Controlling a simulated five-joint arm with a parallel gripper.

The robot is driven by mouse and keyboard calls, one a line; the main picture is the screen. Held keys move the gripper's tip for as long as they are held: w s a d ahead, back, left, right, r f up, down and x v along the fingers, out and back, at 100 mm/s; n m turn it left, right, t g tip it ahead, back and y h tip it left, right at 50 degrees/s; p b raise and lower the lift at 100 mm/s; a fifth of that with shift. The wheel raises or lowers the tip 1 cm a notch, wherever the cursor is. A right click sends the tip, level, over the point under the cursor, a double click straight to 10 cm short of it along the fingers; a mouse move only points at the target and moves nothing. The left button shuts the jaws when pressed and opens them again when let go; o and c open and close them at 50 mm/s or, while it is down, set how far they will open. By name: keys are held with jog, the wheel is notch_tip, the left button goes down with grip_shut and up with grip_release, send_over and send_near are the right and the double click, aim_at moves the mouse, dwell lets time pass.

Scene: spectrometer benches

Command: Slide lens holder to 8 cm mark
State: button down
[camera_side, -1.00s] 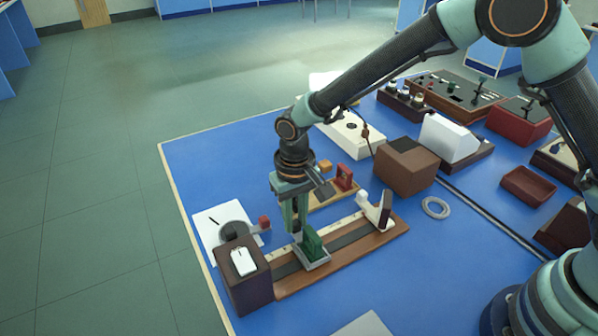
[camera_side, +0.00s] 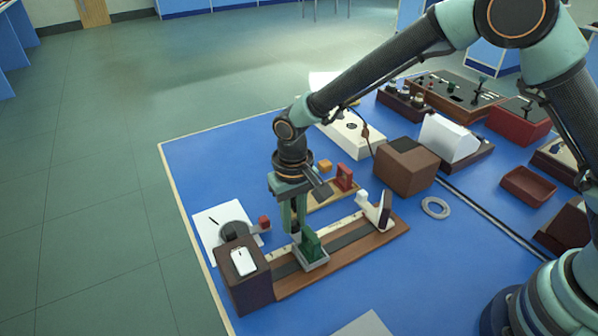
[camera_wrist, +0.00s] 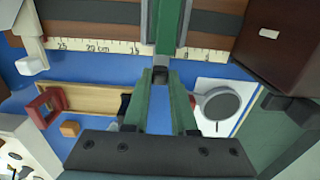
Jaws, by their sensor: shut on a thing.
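The green lens holder (camera_side: 311,244) stands upright on a grey carriage on the brown rail bench (camera_side: 385,235), nearer its left end. In the wrist view the holder (camera_wrist: 166,25) spans the rail at the top middle. My gripper (camera_side: 295,230) points down at the holder's back side and is shut on a part of it; the wrist view shows the fingers (camera_wrist: 160,76) at the holder's near end. The white scale (camera_wrist: 115,46) runs along the rail, with 25 and 20 cm readable left of the holder. The marks beside the holder are partly hidden or too small to read.
A dark box with a white switch (camera_side: 243,262) closes the rail's left end. A white screen piece (camera_side: 378,208) stands near its right end. Behind the rail are a wooden tray with a red block (camera_side: 344,177) and a round grey part on paper (camera_side: 235,230).

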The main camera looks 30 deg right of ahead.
jog(key=shift+a, duration=0.9)
jog(key=c, duration=0.7)
grip_release()
notch_tip(320, 180, up, 12)
jog(key=shift+r, duration=0.1)
jog(key=shift+d, duration=0.1)
jog(key=s+d+r+t, duration=0.2)
jog(key=s+d+r, duration=0.1)
jog(key=d, duration=0.5)
jog(key=s+d+r+t, duration=0.1)
jog(key=s+d+r, duration=0.2)
jog(key=d, duration=0.5)
jog(key=s+d+r+t, duration=0.2)
jog(key=s+d, duration=0.3)
jog(key=d, duration=0.3)
jog(key=shift+s+d+r+t, duration=0.1)
jog(key=shift+s+r+t, duration=0.05)
jog(key=shift+r, duration=0.3)
jog(key=shift+s+d+r+t, duration=0.1)
jog(key=shift+s+r+t, duration=0.05)
jog(key=shift+r, duration=0.25)
